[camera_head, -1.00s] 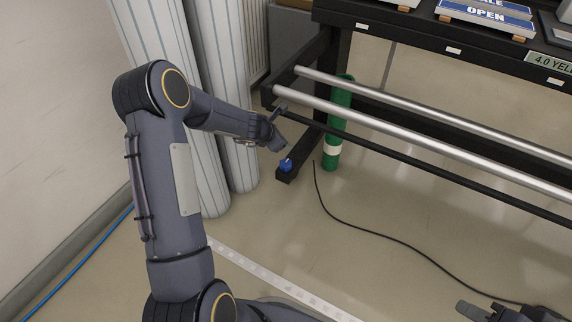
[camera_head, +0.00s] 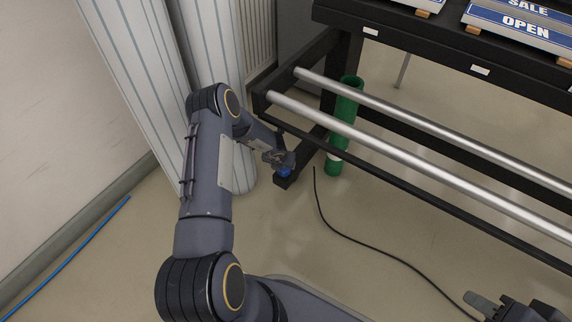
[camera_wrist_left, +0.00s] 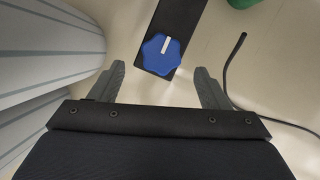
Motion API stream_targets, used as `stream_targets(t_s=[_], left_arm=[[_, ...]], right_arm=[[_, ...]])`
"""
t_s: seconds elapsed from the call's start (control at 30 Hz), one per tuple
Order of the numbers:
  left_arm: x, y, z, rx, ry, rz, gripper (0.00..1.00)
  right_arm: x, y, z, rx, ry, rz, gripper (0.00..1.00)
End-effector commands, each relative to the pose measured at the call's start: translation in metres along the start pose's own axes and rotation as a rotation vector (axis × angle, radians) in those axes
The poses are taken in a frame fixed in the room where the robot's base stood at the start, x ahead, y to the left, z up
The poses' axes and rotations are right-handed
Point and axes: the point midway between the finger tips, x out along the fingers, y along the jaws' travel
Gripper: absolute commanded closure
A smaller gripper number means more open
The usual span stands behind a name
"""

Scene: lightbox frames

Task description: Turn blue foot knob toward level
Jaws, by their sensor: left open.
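The blue foot knob (camera_head: 284,172) sits on the end of the black foot bar (camera_head: 284,182) of the dark rack. In the left wrist view the knob (camera_wrist_left: 161,54) is a lobed blue disc with a white line on top, tilted slightly right of straight up. My left gripper (camera_head: 287,160) is just above the knob. Its two fingers (camera_wrist_left: 160,84) are spread wide and empty, with the knob ahead of the gap between them, not gripped. My right gripper (camera_head: 482,303) shows only in part at the lower right corner; its jaw opening is unclear.
Two silver rollers (camera_head: 390,152) and a thin black bar run along the rack. A green cylinder (camera_head: 347,110) stands beside the foot. A black cable (camera_head: 350,238) lies on the floor. White striped rolls (camera_head: 140,70) stand at left.

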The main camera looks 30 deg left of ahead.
Motion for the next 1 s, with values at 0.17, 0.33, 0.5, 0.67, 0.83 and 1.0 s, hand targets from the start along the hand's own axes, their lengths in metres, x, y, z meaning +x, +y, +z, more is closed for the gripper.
stream_targets(t_s=[0.17,0.33,0.5,0.67,0.83,1.0], left_arm=[[0.033,0.000,-0.003,-0.002,0.000,-0.001,0.30],[0.058,0.000,-0.002,-0.001,0.000,0.000,0.30],[0.070,-0.001,-0.001,0.002,-0.001,-0.001,0.30],[0.070,0.000,0.001,0.002,-0.002,0.000,0.30],[0.070,0.000,0.000,0.003,-0.002,0.000,0.34],[0.070,0.000,0.000,0.003,-0.002,0.000,0.56]], right_arm=[[0.014,0.006,0.007,0.000,0.000,0.000,0.64],[0.024,0.011,0.012,0.000,0.000,0.000,0.64],[0.028,0.013,0.014,0.000,0.000,0.000,0.64],[0.028,0.013,0.014,0.000,0.000,0.000,0.64],[0.028,0.013,0.014,0.000,0.000,0.000,0.64],[0.028,0.013,0.014,0.000,0.000,0.000,0.64]])
